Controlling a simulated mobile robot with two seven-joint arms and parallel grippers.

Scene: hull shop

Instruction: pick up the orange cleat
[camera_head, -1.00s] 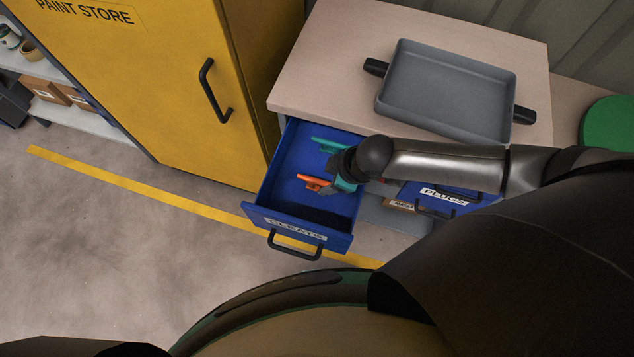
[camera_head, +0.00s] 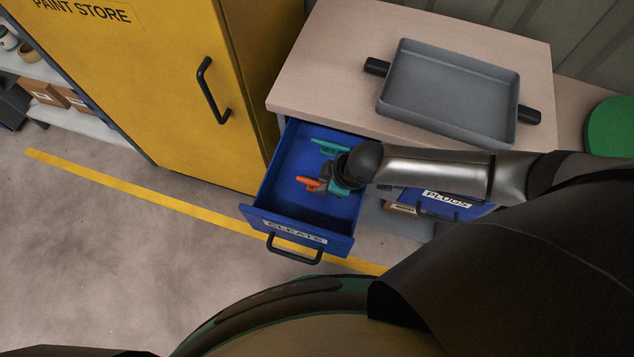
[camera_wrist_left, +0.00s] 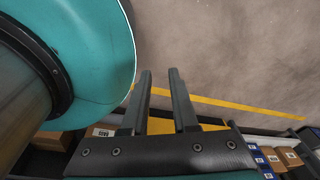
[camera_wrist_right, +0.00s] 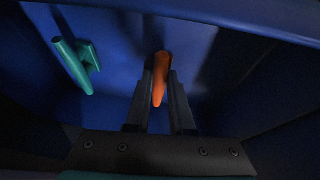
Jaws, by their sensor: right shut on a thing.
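The orange cleat (camera_head: 309,184) is inside the open blue drawer labelled CLEATS (camera_head: 296,232). My right gripper (camera_head: 325,186) reaches down into the drawer and is shut on the orange cleat. In the right wrist view the cleat (camera_wrist_right: 160,78) sits between the two fingertips, its near part showing between the fingers. I cannot tell whether it is clear of the drawer floor. My left gripper (camera_wrist_left: 160,75) shows in the left wrist view with its fingers apart and nothing between them, above the floor.
A teal cleat (camera_head: 328,147) lies in the drawer beyond my gripper; it also shows in the right wrist view (camera_wrist_right: 75,65). A grey tray (camera_head: 450,95) with black handles stands on the bench (camera_head: 325,60). A second drawer (camera_head: 447,199) is at right. A yellow cabinet (camera_head: 165,90) stands left.

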